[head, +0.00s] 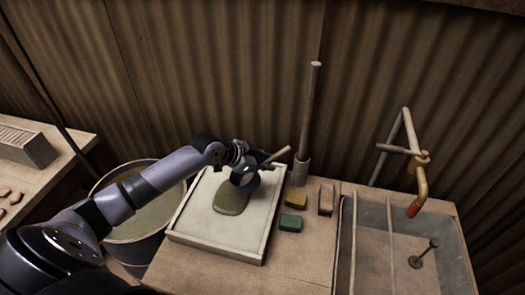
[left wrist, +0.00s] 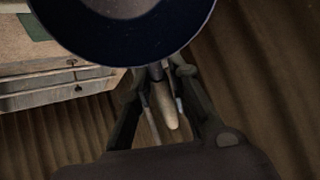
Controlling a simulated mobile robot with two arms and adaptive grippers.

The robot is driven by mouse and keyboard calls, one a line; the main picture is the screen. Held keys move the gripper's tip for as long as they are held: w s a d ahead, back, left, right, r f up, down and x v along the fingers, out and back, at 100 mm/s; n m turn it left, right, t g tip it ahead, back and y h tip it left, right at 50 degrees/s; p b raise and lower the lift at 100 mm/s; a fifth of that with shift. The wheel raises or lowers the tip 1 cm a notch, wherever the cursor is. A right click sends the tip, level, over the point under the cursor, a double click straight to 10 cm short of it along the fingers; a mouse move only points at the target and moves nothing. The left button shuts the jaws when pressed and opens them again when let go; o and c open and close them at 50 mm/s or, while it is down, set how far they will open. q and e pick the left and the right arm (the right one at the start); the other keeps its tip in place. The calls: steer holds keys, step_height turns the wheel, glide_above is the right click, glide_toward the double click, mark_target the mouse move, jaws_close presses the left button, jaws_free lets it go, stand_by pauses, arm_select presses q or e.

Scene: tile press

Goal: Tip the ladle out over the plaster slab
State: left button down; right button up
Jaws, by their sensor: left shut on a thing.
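My left gripper (head: 240,158) is shut on the ladle's handle, above the back part of the plaster slab (head: 201,239). The ladle (head: 245,181) has a dark blue bowl, which hangs tilted over the slab, and a pale wooden handle that points up to the right. In the left wrist view the ladle's bowl (left wrist: 130,50) fills the top, and its handle runs between the fingers (left wrist: 160,88). A grey-green wet patch (head: 231,202) lies on the slab below the bowl. How much the bowl holds cannot be seen. My right gripper is not in view.
A bucket of greyish liquid (head: 150,217) stands left of the slab, under my arm. A green sponge (head: 290,223), a yellow block (head: 296,200) and a brush (head: 326,199) lie to the right. An upright pole stands behind them. A sink with a tap (head: 421,185) is at far right.

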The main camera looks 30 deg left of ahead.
arm_select(q)
steer(key=f+g+y, duration=0.1)
steer(key=f+g, duration=0.1)
steer(key=f+y, duration=0.1)
steer(key=f, duration=0.1)
steer(key=shift+w+d+f+m+g+y, duration=0.1)
steer(key=shift+w+d+m+g+y, duration=0.2)
steer(key=shift+w+d+g, duration=0.1)
steer(key=shift+s+a+r+g+y+p, duration=0.1)
steer(key=shift+r+g+y+p, duration=0.4)
steer(key=shift+r+p, duration=1.15)
steer(key=shift+f+p, duration=0.35)
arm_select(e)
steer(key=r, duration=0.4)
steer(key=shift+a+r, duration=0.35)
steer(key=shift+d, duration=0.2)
